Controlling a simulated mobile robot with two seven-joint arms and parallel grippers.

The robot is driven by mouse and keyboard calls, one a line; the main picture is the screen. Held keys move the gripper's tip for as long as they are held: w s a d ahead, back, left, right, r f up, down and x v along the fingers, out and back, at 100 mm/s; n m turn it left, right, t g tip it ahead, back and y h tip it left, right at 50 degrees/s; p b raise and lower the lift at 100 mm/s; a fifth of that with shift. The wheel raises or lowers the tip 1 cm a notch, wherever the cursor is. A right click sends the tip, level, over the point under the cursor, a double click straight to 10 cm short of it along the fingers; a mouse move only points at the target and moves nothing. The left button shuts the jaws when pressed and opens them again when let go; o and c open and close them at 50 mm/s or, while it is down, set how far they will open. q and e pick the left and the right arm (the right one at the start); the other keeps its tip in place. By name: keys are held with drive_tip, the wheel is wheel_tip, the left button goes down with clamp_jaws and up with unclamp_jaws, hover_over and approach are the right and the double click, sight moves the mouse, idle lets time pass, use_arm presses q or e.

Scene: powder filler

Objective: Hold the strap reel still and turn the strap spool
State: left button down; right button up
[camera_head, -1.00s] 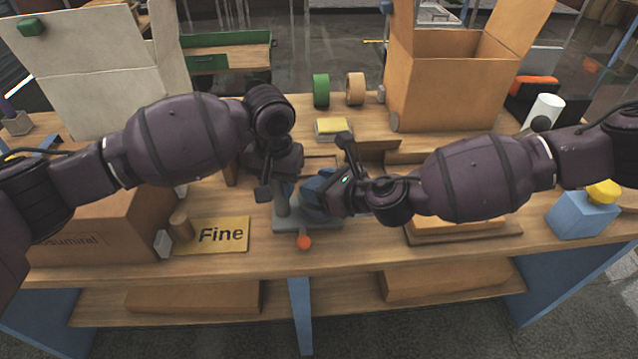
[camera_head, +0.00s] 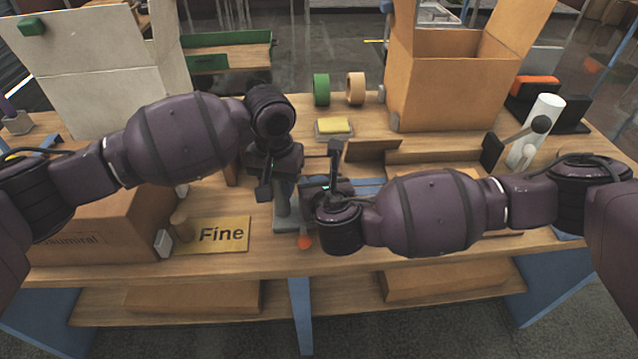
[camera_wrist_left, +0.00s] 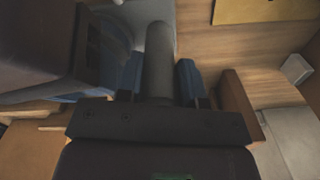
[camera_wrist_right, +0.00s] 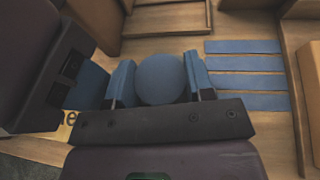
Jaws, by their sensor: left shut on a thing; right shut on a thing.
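The grey strap reel (camera_head: 284,208) stands near the front middle of the table. My left gripper (camera_wrist_left: 160,85) is shut on its upright grey post (camera_wrist_left: 158,50), with a blue finger pad on each side. A curved blue-grey part, apparently the strap spool (camera_wrist_left: 108,45), sits beside the post in the left wrist view. My right gripper (camera_wrist_right: 160,82) is shut on a rounded blue part (camera_wrist_right: 160,76) that looks like the spool or its handle. In the head view the right gripper and wrist hide most of the spool.
Blue strips (camera_wrist_right: 243,75) lie on the wood beside the right gripper.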

idle(0.5)
drive_tip(key=o, duration=0.9)
drive_tip(key=shift+y, duration=0.3)
